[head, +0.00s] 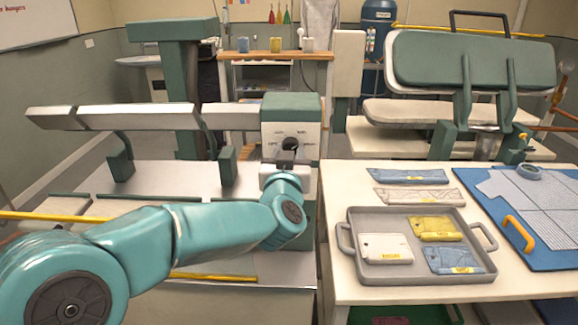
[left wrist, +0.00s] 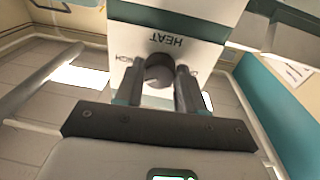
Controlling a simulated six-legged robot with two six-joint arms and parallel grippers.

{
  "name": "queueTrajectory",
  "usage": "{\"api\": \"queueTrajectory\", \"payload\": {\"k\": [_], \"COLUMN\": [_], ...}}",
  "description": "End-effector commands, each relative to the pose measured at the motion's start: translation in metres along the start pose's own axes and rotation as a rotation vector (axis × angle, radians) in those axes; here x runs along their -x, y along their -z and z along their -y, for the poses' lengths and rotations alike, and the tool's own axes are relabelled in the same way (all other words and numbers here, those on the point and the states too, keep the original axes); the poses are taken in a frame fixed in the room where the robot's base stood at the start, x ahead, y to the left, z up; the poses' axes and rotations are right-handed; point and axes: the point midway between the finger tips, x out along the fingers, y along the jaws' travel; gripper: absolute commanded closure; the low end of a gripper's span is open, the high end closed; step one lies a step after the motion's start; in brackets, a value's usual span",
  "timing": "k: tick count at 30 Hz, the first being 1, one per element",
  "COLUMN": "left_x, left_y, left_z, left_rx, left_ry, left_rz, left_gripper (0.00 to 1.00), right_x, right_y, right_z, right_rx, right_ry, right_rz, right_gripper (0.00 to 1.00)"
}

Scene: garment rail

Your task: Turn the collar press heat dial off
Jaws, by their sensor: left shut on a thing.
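The collar press (head: 150,117) stands at the left, with a green and white control box (head: 290,103) at its right end. The dark round heat dial (head: 290,144) is on the box's pale front panel, with small lettering around it. My left gripper (head: 286,159) reaches the panel from below and is shut on the dial. In the left wrist view, the dial (left wrist: 160,70) sits between the two dark fingers of my left gripper (left wrist: 160,85), under an upside-down HEAT label (left wrist: 166,40). I cannot tell where the dial points. My right gripper is not in view.
A white table (head: 335,275) at the right holds a grey tray (head: 357,272) with flat folded packets and a blue board (head: 545,262) with a yellow handle. A larger green press (head: 475,62) stands behind it. Yellow bars (head: 213,277) lie near my left arm.

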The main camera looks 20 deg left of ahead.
Motion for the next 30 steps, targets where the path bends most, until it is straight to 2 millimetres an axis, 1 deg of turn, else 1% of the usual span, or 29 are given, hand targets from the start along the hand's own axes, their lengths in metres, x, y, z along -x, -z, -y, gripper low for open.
{"api": "queueTrajectory", "payload": {"k": [1,9,30], "left_x": [0.0,0.0,0.0], "left_y": [-0.005,-0.005,-0.003], "left_z": [0.0,-0.002,-0.005], "left_rx": [0.046,0.302,0.965], "left_ry": [0.001,0.011,0.038], "left_rz": [-0.003,-0.018,-0.058], "left_gripper": [0.92,0.92,0.92], "right_x": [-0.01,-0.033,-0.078], "right_y": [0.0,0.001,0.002], "right_z": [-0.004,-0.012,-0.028], "right_rx": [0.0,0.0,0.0], "right_ry": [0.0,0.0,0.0], "right_rz": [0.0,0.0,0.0], "right_gripper": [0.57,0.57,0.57]}}
